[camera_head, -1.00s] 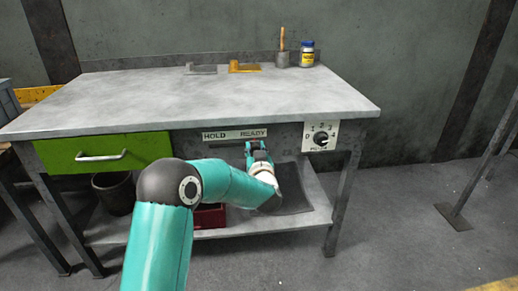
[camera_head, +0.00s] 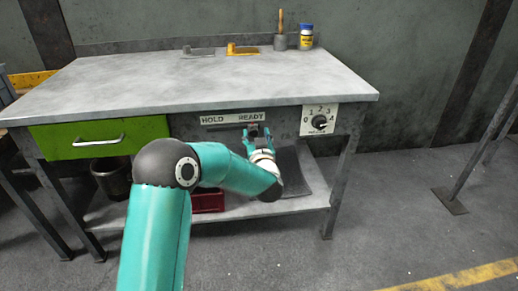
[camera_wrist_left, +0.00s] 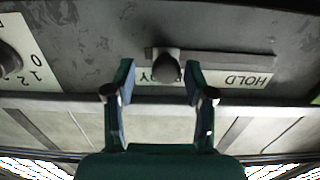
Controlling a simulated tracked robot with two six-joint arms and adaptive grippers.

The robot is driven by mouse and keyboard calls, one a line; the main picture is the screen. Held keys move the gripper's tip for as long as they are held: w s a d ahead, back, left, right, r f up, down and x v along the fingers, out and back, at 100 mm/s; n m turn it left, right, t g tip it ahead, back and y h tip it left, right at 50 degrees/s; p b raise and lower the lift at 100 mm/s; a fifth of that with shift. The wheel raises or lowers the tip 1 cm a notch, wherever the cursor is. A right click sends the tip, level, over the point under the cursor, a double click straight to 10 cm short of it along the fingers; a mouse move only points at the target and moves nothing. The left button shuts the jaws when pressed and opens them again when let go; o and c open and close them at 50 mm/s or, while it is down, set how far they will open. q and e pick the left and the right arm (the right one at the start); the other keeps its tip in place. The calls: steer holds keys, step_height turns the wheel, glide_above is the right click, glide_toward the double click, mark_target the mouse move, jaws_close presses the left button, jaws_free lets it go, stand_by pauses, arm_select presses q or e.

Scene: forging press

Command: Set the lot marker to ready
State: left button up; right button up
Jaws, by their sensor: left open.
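The lot marker is a dark knob (camera_wrist_left: 166,68) on a horizontal slot in the bench's front panel, under a HOLD / READY label (camera_head: 232,118). The left wrist view shows this upside down. The knob stands at the READY end of the slot and covers part of that word; the slot is bare toward HOLD. My left gripper (camera_head: 255,133) is open in front of the panel. In the left wrist view its fingers (camera_wrist_left: 159,82) stand on either side of the knob with gaps; I see no contact. My right gripper is not in view.
A numbered rotary dial (camera_head: 320,121) is right of the label. A green drawer (camera_head: 100,138) is at the left. A red bin (camera_head: 208,200) and a dark bucket (camera_head: 112,177) are under the bench. The benchtop (camera_head: 190,85) is mostly clear.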

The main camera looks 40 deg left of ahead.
arm_select(q)
steer(key=v, duration=1)
